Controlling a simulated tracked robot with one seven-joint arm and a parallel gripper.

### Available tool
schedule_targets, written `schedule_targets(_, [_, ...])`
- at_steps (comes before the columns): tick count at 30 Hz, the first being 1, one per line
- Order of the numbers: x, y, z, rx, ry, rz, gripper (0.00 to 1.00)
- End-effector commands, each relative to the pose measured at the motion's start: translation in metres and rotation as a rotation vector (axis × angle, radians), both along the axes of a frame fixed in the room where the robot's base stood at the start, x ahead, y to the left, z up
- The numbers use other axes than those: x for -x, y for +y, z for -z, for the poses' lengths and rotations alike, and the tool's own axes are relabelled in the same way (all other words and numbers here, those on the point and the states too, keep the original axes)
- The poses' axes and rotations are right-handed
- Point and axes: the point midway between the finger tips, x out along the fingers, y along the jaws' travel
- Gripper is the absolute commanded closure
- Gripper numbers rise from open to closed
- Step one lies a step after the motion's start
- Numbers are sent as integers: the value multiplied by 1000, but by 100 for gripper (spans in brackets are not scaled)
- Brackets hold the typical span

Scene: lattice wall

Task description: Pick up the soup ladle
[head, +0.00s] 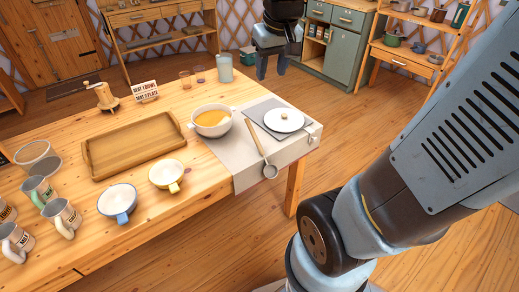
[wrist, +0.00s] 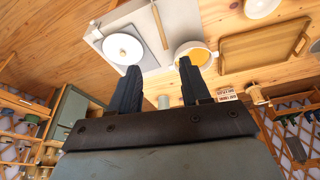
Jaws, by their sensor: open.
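The soup ladle (head: 258,143) lies on a light cloth at the table's right end in the head view. Its wooden handle points back toward the soup pot, and its grey bowl is near the front edge. In the wrist view part of the ladle's handle (wrist: 160,27) shows at the top; its bowl is out of frame. My gripper (head: 272,72) is open and empty, above and beyond the far right table corner, apart from the ladle. Its spread fingers (wrist: 160,68) also show in the wrist view.
The soup pot (head: 211,122) stands left of the ladle. A white lid (head: 284,119) lies on a grey cloth to its right. A wooden tray (head: 135,148), a yellow bowl (head: 167,174), a blue bowl (head: 117,201) and several mugs occupy the table's left part.

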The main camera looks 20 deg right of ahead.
Motion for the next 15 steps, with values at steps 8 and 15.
schedule_targets(8, [-64, 0, 49, 25, 106, -50, 53])
schedule_targets(15, [-112, 2, 104, 48, 193, -93, 53])
